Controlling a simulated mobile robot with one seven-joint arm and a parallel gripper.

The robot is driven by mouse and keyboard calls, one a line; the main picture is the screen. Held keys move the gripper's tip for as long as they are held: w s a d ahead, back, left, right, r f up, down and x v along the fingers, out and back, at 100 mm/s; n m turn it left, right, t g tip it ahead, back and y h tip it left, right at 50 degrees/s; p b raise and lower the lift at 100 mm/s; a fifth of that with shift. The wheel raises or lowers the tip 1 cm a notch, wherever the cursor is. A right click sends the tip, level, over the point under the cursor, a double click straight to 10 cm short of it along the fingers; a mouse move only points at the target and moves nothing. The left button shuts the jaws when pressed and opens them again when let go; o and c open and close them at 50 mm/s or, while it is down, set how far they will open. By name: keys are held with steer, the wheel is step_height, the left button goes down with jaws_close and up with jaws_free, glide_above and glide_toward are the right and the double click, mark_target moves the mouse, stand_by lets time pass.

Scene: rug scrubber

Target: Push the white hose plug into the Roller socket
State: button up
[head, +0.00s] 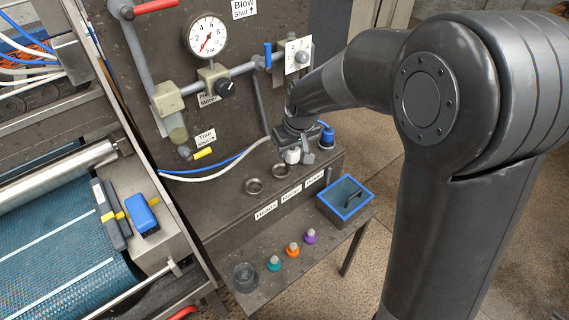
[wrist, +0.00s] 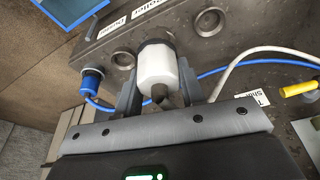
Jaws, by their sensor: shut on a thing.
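My gripper (wrist: 160,102) is shut on the white hose plug (wrist: 157,68), which lies between its fingers. In the head view the plug (head: 292,156) shows below my gripper (head: 296,145), over the dark block. The Roller label (head: 291,195) is on the block's front edge, and a round socket (head: 281,170) lies behind it, just left of the plug. In the wrist view the plug's far end covers the middle of the socket row, with a dark rim just beyond it. I cannot tell whether the plug touches that socket. The white hose (head: 215,174) runs left from the plug area.
Another open socket (head: 254,186) is at the left; one more (wrist: 123,60) shows in the wrist view. A blue plug (head: 326,135) stands at the block's right, its blue hose (head: 200,170) beside the white one. A blue-rimmed box (head: 345,198) and several small coloured pegs stand in front.

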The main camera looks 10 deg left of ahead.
steer(key=shift+w+a+f, duration=0.65)
steer(key=shift+w+f, duration=0.4)
steer(key=shift+f, duration=0.15)
steer(key=shift+w+a+f, duration=0.7)
steer(key=shift+w+f, duration=0.35)
steer(key=shift+f, duration=0.2)
steer(key=shift+w+a+f, duration=0.65)
steer(key=shift+w+f, duration=0.4)
steer(key=shift+f, duration=0.15)
steer(key=shift+f, duration=0.55)
steer(key=shift+f, duration=0.9)
steer(key=shift+f, duration=0.15)
steer(key=o, duration=1.2)
steer(key=shift+c, duration=0.2)
